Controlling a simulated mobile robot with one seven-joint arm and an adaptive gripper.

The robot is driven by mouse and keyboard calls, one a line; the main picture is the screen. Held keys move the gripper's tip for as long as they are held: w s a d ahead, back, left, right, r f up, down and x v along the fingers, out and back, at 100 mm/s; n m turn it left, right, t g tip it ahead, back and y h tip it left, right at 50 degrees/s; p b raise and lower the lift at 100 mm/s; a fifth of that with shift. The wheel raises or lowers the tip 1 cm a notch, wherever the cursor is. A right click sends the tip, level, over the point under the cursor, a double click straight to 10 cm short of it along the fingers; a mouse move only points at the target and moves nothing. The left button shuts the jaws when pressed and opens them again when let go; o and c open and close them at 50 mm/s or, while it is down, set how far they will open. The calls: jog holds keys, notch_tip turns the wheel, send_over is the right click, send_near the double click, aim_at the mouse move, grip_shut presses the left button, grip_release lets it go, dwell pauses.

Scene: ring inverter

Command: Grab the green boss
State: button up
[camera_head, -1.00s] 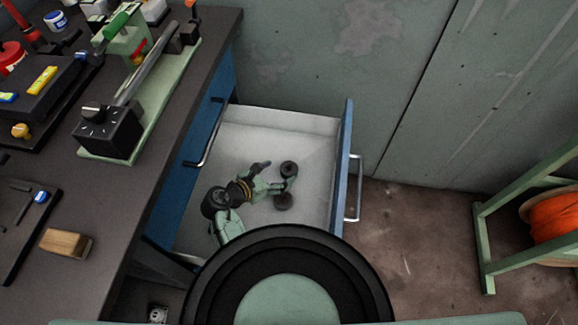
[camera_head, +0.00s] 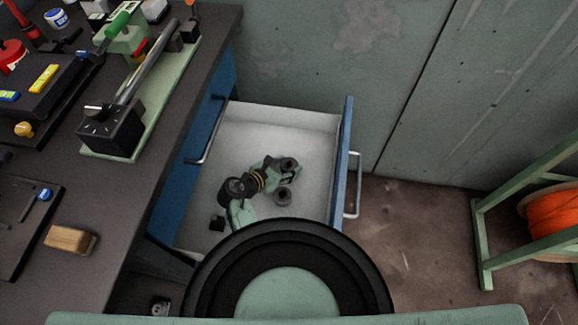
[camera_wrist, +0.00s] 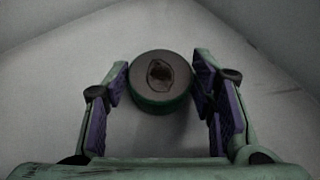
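The green boss (camera_wrist: 159,82) is a short round dark grey piece with a green band and a dark hole in its top. It stands in the open drawer, and it also shows in the head view (camera_head: 289,163). My gripper (camera_wrist: 160,85) is down around it, one purple-padded finger on each side. In the head view my gripper (camera_head: 280,169) partly hides the boss's lower part.
A dark round piece (camera_head: 283,197) lies beside my gripper in the drawer, and a small black piece (camera_head: 218,223) lies nearer. The drawer's blue front (camera_head: 341,165) and the workbench (camera_head: 150,185) bound the space. The drawer's far floor is clear.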

grip_shut()
jog(key=shift+r, duration=0.1)
dwell(0.3)
jog(key=shift+r, duration=0.1)
